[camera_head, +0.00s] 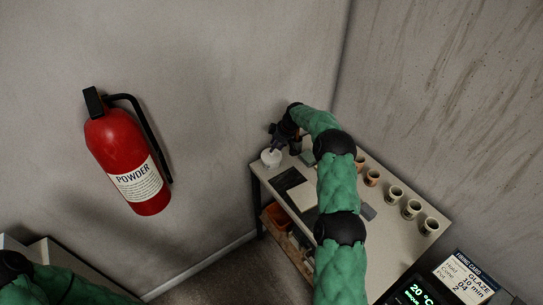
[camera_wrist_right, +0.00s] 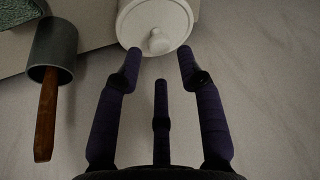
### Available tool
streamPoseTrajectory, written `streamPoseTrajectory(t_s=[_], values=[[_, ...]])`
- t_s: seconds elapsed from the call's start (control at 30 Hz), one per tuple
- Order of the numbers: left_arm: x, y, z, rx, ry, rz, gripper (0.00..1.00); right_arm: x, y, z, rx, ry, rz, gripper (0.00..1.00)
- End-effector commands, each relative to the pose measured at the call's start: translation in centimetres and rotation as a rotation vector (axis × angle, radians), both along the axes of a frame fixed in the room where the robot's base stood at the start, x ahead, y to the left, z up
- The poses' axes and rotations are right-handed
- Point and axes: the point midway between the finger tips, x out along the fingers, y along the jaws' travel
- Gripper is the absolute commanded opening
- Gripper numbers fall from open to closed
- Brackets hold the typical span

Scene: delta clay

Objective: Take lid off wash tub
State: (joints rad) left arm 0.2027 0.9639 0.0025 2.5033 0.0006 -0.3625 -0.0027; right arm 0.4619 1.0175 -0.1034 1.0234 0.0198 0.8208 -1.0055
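The white wash tub (camera_head: 271,161) stands at the left back corner of the workbench. In the right wrist view its round white lid (camera_wrist_right: 133,27) is on it, with a small knob (camera_wrist_right: 158,43) in the middle. My right gripper (camera_head: 274,143) is over the tub in the head view. In the right wrist view my right gripper (camera_wrist_right: 159,62) has its purple fingers spread and nothing between them, with the knob just beyond the fingertips. I cannot tell whether any finger touches the lid. My left gripper is not in view; only part of my left arm shows.
Several small pots (camera_head: 412,209) line the right side of the workbench (camera_head: 378,238). A grey cylinder with a wooden handle (camera_wrist_right: 49,110) is left of the tub in the wrist view. A red fire extinguisher (camera_head: 121,150) hangs on the left wall.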

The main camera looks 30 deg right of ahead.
Motion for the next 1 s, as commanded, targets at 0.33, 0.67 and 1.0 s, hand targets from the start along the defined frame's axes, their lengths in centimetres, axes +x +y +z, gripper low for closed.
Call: streamPoseTrajectory(t_s=[0.33, 0.67, 1.0], values=[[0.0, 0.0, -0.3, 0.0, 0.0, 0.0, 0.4, 1.5, 0.7, -3.7, 0.0, 0.0, 0.0, 0.38], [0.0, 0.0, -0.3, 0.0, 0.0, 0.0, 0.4, 1.6, 0.8, -4.0, 0.0, 0.0, 0.0, 0.35], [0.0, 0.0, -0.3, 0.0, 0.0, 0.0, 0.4, 1.6, 0.8, -4.0, 0.0, 0.0, 0.0, 0.04]])
